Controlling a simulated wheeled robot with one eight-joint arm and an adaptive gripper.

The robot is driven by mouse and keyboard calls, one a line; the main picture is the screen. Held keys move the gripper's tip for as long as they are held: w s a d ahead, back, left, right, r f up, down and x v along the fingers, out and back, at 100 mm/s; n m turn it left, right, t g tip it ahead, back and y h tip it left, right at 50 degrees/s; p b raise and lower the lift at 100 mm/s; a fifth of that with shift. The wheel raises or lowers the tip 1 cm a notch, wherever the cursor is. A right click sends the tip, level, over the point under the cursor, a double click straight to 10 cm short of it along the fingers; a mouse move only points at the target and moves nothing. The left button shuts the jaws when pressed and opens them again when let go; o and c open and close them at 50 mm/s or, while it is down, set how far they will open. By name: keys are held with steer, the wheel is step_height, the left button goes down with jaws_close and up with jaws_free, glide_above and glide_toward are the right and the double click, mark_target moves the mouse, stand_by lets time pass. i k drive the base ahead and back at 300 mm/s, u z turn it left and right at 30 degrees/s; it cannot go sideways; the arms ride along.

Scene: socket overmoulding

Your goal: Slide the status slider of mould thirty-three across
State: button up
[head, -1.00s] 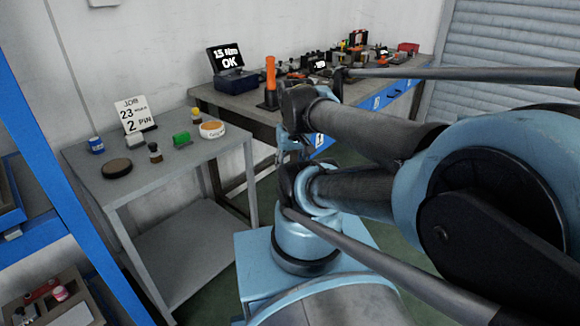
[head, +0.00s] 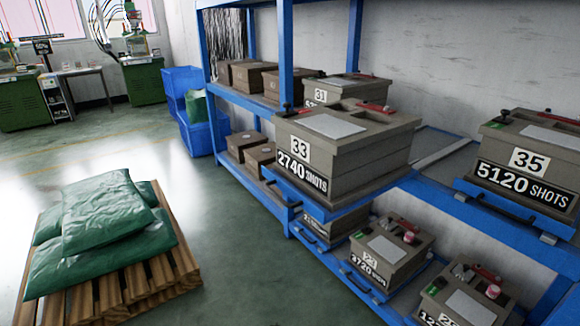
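Mould thirty-three (head: 392,143) is a grey-brown box on a pulled-out blue drawer of the rack, right of centre in the head view. Its front carries a "33" label (head: 300,148) and "2740 SHOTS". A bit of green shows near the knob. I cannot tell the status slider's exact position at this size. My gripper is not in view.
Mould 31 (head: 372,90) stands behind, mould 35 (head: 560,140) to the right; smaller moulds (head: 385,245) sit on the shelf below. A pallet (head: 165,285) with green sacks (head: 100,220) stands on the left. Open floor (head: 235,250) lies between pallet and rack.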

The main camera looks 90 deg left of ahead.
mark_target(288, 112)
steer(key=u, duration=3.45)
